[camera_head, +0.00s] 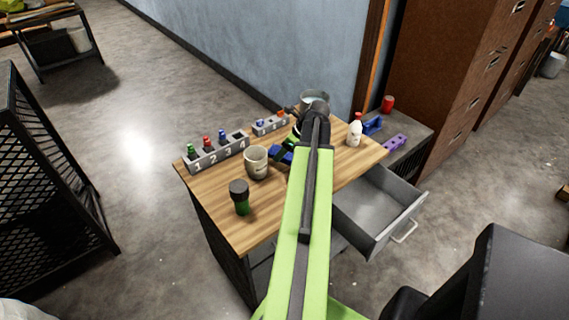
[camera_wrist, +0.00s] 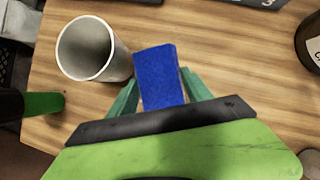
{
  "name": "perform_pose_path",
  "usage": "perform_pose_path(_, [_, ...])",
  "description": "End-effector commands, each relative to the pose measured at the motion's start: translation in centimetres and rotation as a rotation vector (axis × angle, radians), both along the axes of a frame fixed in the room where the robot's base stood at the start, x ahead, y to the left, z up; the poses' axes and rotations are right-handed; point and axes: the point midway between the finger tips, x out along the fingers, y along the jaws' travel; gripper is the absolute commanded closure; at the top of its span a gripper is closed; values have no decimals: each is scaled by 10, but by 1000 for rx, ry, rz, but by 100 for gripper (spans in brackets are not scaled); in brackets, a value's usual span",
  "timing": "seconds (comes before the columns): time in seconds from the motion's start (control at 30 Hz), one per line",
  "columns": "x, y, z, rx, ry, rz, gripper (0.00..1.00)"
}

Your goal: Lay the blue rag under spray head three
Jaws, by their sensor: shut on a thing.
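The blue rag (camera_wrist: 160,78) is a flat folded rectangle between the green fingers of my gripper (camera_wrist: 160,92) in the wrist view. My gripper is shut on it, over the wooden desk top; I cannot tell whether the rag touches the wood. In the head view the rag (camera_head: 282,153) shows partly beside my arm, right of the beige cup. The grey rack (camera_head: 220,157) numbered 1 to 4 stands at the desk's left back edge. A green head is at 1, a red one at 2 and the blue spray head three (camera_head: 223,135) at 3. No head shows at 4.
A beige cup (camera_head: 256,162) and a dark-capped green jar (camera_head: 240,199) stand between the rack and the front edge. A smaller rack (camera_head: 268,125) is behind. A white bottle (camera_head: 354,132) stands at right. An open drawer (camera_head: 375,205) juts out at front right.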

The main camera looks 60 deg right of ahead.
Motion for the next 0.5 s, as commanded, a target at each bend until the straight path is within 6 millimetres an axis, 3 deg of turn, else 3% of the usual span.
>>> perform_pose_path(0.1, [0, 0, -29, 0, 0, 0, 87])
perform_pose_path(0.2, [0, 0, -44, 0, 0, -1, 87])
perform_pose_path(0.5, [-1, 0, -41, 0, 0, -1, 87])
